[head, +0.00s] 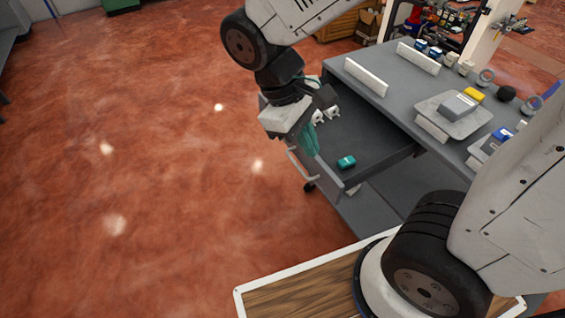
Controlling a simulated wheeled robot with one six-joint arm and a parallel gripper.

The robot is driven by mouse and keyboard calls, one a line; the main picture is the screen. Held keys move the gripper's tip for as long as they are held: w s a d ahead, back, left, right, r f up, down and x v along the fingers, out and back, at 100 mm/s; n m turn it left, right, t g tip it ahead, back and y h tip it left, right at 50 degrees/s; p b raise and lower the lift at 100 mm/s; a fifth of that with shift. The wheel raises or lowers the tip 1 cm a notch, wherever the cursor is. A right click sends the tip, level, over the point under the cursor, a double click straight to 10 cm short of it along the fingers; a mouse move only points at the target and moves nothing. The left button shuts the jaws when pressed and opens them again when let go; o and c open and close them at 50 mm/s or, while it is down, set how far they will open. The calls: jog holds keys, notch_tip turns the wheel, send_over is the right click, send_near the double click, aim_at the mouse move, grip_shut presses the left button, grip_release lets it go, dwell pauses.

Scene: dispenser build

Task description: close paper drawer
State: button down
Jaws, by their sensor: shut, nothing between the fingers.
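The grey drawer (352,137) is pulled out from the grey workbench (400,90) toward the left. A pale bar handle (301,167) is on its front panel. My gripper (309,146) points down at the drawer's front panel, close to the handle. Its teal fingers are shut with nothing between them. I cannot tell whether they touch the panel. A teal item (346,162) and some small white items (331,112) lie inside the drawer. Part of the drawer front is hidden behind my gripper.
The bench top holds white strips (365,77), a light tray (450,115) with a grey block, and several small items. A wood panel with a white edge (310,290) is in front, beside my arm. The red floor to the left is clear.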

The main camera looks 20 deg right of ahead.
jog(key=w+a+f+n+t+h, duration=0.55)
jog(key=w+a+f+n, duration=0.45)
jog(key=a+f+n, duration=0.4)
jog(key=w+d+f+m, duration=0.1)
jog(key=d+f, duration=0.5)
jog(key=d, duration=0.7)
jog(key=shift+w+d+f+g, duration=0.2)
jog(key=shift+w+g, duration=0.15)
jog(key=shift+w, duration=0.35)
jog(key=shift+h, duration=0.25)
